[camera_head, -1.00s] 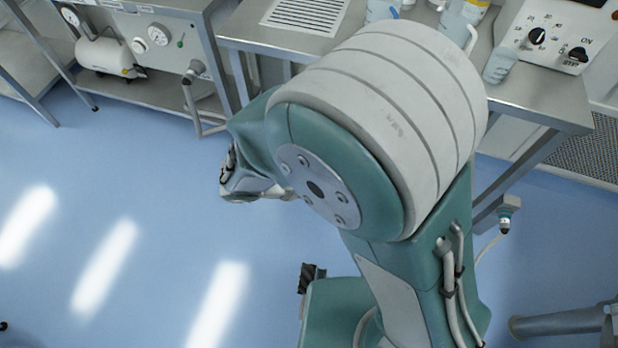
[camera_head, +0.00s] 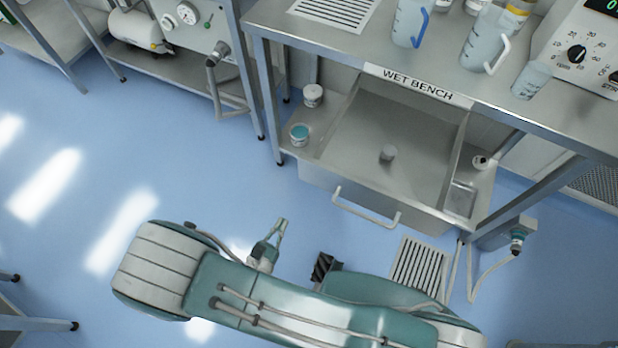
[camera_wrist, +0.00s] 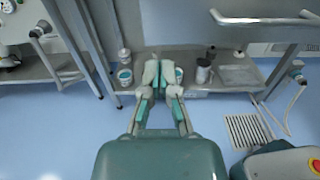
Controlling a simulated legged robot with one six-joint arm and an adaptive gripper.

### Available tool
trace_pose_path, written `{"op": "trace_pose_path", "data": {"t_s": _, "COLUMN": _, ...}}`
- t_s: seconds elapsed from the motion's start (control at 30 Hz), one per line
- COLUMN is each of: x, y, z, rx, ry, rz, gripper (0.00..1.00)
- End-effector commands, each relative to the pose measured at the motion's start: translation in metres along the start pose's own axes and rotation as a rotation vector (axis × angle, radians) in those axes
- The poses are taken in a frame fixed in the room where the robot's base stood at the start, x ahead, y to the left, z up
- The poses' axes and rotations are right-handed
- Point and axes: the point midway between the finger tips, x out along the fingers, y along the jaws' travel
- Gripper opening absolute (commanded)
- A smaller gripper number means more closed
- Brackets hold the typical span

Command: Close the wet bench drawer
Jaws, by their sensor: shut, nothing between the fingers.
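The wet bench drawer (camera_head: 345,203) is a steel box pulled out under the bench, below the "WET BENCH" label (camera_head: 418,84).
Jars (camera_head: 299,135) stand on the lower shelf left of the drawer. Beakers (camera_head: 487,40) and a control box (camera_head: 585,45) sit on the bench top. A floor grate (camera_head: 418,268) and a hanging cable (camera_head: 490,295) are at right.

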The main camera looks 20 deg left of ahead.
Motion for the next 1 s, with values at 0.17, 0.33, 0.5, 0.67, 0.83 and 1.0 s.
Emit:
{"op": "trace_pose_path", "data": {"t_s": 0.17, "x": 0.028, "y": -0.002, "z": 0.001, "rx": 0.001, "ry": 0.001, "rz": -0.01, "gripper": 0.0}}
{"op": "trace_pose_path", "data": {"t_s": 0.33, "x": 0.057, "y": -0.004, "z": 0.001, "rx": 0.003, "ry": 0.002, "rz": -0.01, "gripper": 0.0}}
{"op": "trace_pose_path", "data": {"t_s": 0.5, "x": 0.085, "y": -0.004, "z": 0.002, "rx": 0.004, "ry": 0.001, "rz": -0.011, "gripper": 0.0}}
{"op": "trace_pose_path", "data": {"t_s": 0.67, "x": 0.111, "y": -0.003, "z": 0.001, "rx": 0.005, "ry": 0.002, "rz": -0.01, "gripper": 0.0}}
{"op": "trace_pose_path", "data": {"t_s": 0.83, "x": 0.129, "y": -0.003, "z": 0.001, "rx": 0.003, "ry": 0.002, "rz": -0.007, "gripper": 0.0}}
{"op": "trace_pose_path", "data": {"t_s": 1.0, "x": 0.135, "y": -0.003, "z": 0.001, "rx": 0.003, "ry": 0.002, "rz": -0.006, "gripper": 0.0}}
